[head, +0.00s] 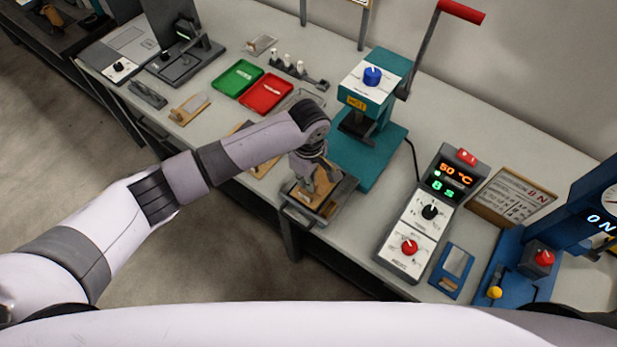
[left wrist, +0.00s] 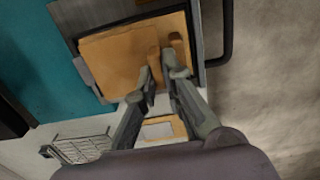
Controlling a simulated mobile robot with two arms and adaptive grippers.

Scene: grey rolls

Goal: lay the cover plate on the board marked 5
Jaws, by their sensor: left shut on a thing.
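My left gripper (head: 316,190) is over a dark grey tray (head: 292,212) at the bench's front edge. In the left wrist view its fingertips (left wrist: 162,72) are closed on a tan cover plate (left wrist: 118,58), which lies over or just above the tray; I cannot tell if it touches. The plate also shows in the head view (head: 305,197). A tan board (head: 262,168) lies left of the tray, partly hidden by my arm; another tan board (head: 190,108) with a pale patch lies further left. No number 5 is readable. My right gripper is out of view.
A teal press (head: 369,95) with a red-handled lever stands behind the tray. Green (head: 236,76) and red (head: 266,92) trays lie behind my arm. A control box (head: 430,215) reading 50 °C and 8 s stands to the right, with a blue device (head: 530,262) beyond it.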

